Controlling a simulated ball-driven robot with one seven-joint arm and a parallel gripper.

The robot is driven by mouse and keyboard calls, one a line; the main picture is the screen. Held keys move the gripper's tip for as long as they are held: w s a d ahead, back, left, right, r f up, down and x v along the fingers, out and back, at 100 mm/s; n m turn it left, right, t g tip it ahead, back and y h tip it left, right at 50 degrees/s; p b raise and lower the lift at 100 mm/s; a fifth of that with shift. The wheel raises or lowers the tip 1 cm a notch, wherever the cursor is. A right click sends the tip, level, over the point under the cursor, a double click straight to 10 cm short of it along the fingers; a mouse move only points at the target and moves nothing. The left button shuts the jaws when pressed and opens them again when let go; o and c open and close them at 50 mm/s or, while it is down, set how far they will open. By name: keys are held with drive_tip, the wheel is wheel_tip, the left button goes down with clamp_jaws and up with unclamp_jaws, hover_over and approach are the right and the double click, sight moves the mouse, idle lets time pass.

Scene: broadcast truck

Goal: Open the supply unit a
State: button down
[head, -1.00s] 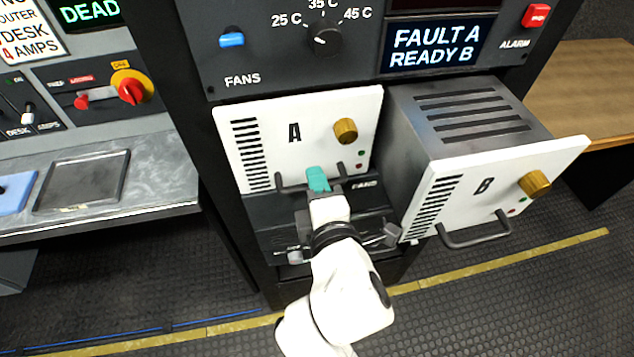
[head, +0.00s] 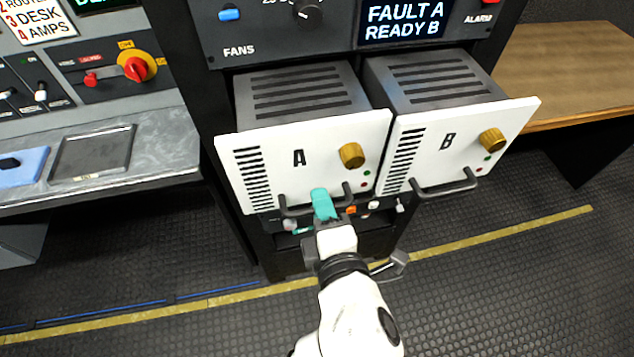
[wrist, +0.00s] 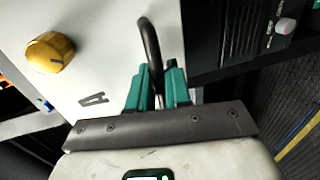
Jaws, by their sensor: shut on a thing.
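Supply unit A (head: 305,158) is a white-fronted drawer with a grey vented top, pulled well out of the rack. It has a vent grille, a brass knob (head: 351,155) and a dark bar handle (head: 290,211) along its lower edge. My gripper (head: 323,203), with teal fingers, is shut on that handle. In the wrist view the teal fingers (wrist: 158,88) close around the dark handle (wrist: 149,45), with the white front panel (wrist: 105,50) to the left. The fingers hide part of the handle.
Supply unit B (head: 447,142) also stands out of the rack, right beside A. A display (head: 403,22) above reads FAULT A, READY B. A grey desk (head: 160,150) is at left and a wooden table (head: 570,65) at right. The floor in front is open.

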drive_tip(key=shift+f+v, duration=0.25)
drive_tip(key=shift+v, duration=0.95)
drive_tip(key=c, duration=1.3)
unclamp_jaws()
drive_tip(key=shift+b+v, duration=0.75)
drive_tip(key=shift+v, duration=4.7)
drive_tip(key=shift+f, duration=0.1)
